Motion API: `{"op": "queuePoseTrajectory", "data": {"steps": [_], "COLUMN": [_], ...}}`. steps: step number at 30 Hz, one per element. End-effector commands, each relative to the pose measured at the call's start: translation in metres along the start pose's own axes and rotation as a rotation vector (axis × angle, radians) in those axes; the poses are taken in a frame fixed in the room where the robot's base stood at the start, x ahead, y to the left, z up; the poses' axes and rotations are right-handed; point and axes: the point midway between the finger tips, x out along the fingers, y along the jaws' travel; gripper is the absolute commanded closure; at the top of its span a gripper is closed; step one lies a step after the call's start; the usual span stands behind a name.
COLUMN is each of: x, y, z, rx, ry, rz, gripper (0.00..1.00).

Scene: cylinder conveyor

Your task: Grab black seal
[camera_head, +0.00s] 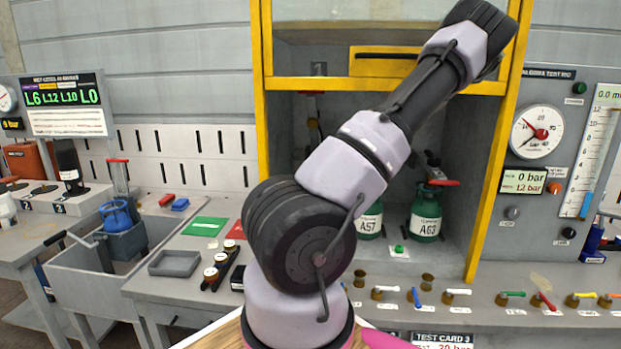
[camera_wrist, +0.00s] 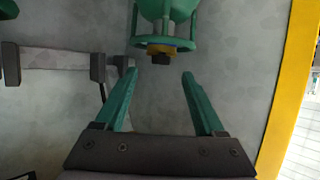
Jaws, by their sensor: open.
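In the wrist view a green cylinder (camera_wrist: 168,10) shows at the top, with a brass-coloured ring (camera_wrist: 161,47) at its end. A small black piece (camera_wrist: 160,60) sits against that ring; it may be the black seal, but I cannot tell for sure. My gripper (camera_wrist: 159,74) has two green fingers spread apart, with nothing between them. The black piece lies just beyond the fingertips, roughly centred between them. In the head view my gripper is not clearly visible. Green cylinders A57 (camera_head: 369,220) and A63 (camera_head: 425,219) stand in the yellow-framed cabinet, partly hidden by my arm.
A grey bar with black ends (camera_wrist: 55,59) lies left of the fingers. A yellow cabinet post (camera_wrist: 288,85) stands at right. In the head view, several small fittings line the counter (camera_head: 470,315). A grey tray (camera_head: 175,263) sits on the left bench.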

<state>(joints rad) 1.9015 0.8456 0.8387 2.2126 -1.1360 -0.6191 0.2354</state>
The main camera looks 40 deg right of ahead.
Motion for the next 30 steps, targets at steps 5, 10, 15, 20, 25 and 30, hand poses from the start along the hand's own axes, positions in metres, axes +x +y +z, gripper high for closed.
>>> {"op": "queuePoseTrajectory", "data": {"steps": [5,10,15,20,25,30], "x": [0.027,0.046,0.049,0.048,0.048,0.048], "y": [-0.002,-0.001,0.000,0.000,0.000,0.000], "z": [0.001,0.001,0.001,0.001,0.001,0.001], "rx": [0.002,0.002,0.000,0.000,0.000,0.000], "ry": [0.001,-0.001,-0.002,-0.001,-0.001,-0.001], "rz": [-0.004,0.000,0.002,0.002,0.002,0.001], "gripper": [0.29,0.29,0.29,0.52,1.00,1.00]}}
